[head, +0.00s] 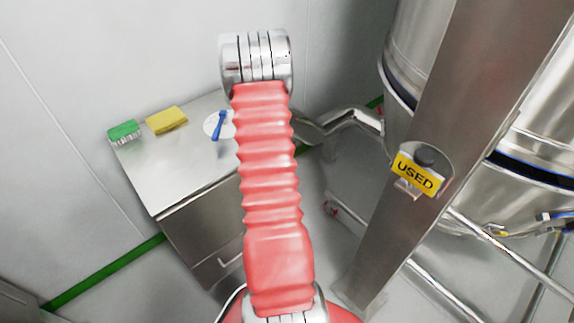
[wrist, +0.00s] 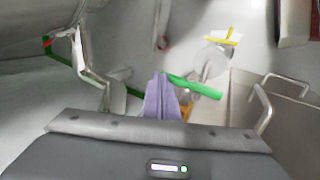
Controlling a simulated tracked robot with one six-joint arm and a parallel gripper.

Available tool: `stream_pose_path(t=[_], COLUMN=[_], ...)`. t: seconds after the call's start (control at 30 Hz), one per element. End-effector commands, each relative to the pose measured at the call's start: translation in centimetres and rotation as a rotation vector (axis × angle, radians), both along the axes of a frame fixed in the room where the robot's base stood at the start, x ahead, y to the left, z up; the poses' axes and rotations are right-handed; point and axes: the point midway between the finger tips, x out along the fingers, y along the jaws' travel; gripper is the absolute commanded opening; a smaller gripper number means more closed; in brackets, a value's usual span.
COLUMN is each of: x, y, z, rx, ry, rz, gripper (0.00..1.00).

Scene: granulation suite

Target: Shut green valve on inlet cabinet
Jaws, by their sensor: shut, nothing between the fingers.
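In the wrist view a green lever (wrist: 192,84), which looks like the green valve's handle, slants down to the right over metal fittings. My gripper (wrist: 161,78) shows there as lavender fingers closed together, with nothing between them. The fingertips overlap the lever's left end in the picture; I cannot tell whether they touch it. The fingers and palm hide part of the fittings below. In the head view my red-sleeved arm fills the middle, and neither the gripper nor the green lever shows. I cannot make out which panel is the inlet cabinet.
A yellow handle (wrist: 235,38) sits on a pipe beyond the lever. A bent metal rail (wrist: 264,105) stands at right. In the head view a steel bench (head: 178,176) holds a green brush (head: 124,131) and yellow sponge (head: 167,120).

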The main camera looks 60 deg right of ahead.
Motion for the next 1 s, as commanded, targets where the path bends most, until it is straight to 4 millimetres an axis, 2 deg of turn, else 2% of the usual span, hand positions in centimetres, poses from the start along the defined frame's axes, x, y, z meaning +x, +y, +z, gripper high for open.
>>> stream_pose_path(t=[0.73,0.87,1.0], x=[-0.1,0.0,0.2], y=[-0.3,-0.3,-0.2], z=[-0.3,0.4,2.0], rx=[0.001,0.000,-0.003], ry=[0.000,0.000,-0.002], rz=[0.001,0.001,0.002], gripper=[0.00,0.00,0.00])
